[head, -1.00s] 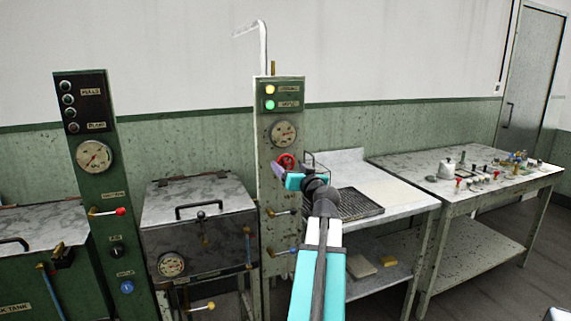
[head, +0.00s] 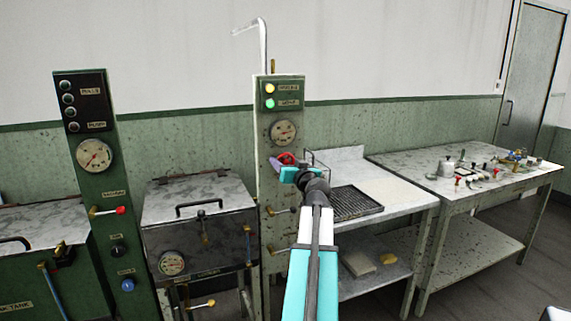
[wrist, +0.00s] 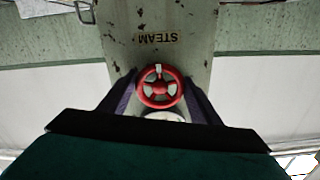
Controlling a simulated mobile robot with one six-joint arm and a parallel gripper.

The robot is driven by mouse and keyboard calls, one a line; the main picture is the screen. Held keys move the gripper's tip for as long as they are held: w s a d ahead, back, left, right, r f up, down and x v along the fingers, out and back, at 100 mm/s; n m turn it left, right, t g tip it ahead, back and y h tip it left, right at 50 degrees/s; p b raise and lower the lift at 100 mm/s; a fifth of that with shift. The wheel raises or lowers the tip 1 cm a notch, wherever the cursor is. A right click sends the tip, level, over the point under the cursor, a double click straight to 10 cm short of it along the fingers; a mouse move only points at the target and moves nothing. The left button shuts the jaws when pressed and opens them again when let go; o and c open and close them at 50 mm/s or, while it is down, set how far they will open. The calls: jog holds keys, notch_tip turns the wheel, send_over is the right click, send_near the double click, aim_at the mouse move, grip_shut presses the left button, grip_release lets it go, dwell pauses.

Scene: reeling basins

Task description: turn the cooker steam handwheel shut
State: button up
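The cooker steam handwheel is a small red spoked wheel on the green panel column. In the head view the handwheel (head: 287,157) sits below the round gauge, partly covered by my gripper (head: 281,163). In the wrist view the handwheel (wrist: 160,99) shows face-on, with a pale mark at its top spoke. My gripper (wrist: 160,76) is open, with one dark purple finger on each side of the wheel rim. Whether the fingers touch the rim I cannot tell. An upside-down STEAM label (wrist: 158,37) shows above the wheel in the wrist view.
The panel column (head: 262,125) carries lit lamps, a gauge (head: 284,132) and lower brass-stemmed valves. A lidded cooker (head: 180,235) stands to its left. A wire rack (head: 352,203) lies on the bench to the right. A table (head: 455,195) with small parts stands further right.

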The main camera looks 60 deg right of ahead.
jog(key=c, duration=0.5)
jog(key=shift+c, duration=0.2)
